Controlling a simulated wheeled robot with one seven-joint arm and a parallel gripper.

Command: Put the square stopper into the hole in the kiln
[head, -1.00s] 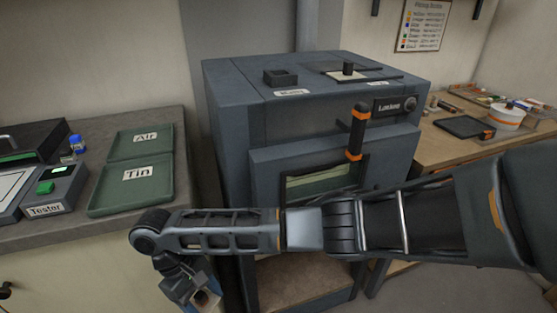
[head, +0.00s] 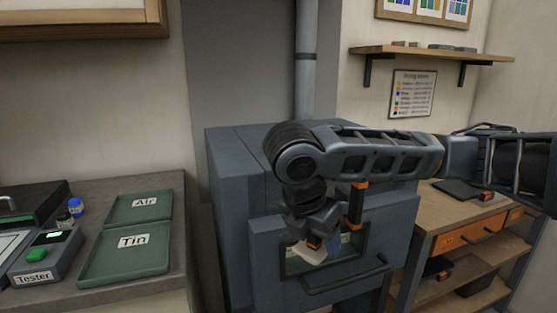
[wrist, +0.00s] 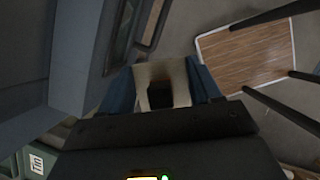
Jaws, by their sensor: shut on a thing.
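The kiln (head: 232,200) is the blue-grey box in the middle of the head view. My gripper (head: 318,240) hangs in front of this window, pointing down. It is shut on a pale squarish piece (head: 307,256), seemingly the square stopper. In the wrist view my gripper (wrist: 163,72) holds this pale piece (wrist: 143,74) between blue fingers; its middle looks dark. My arm hides most of the kiln's top, so the hole cannot be seen.
Left is a grey counter (head: 190,290) with green trays marked Air (head: 150,203) and Tin (head: 130,243) and a tester (head: 45,260). Right is a wooden workbench (head: 440,215) with a drawer and shelves. A wall shelf (head: 430,52) is above. A wood-coloured panel (wrist: 245,55) shows in the wrist view.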

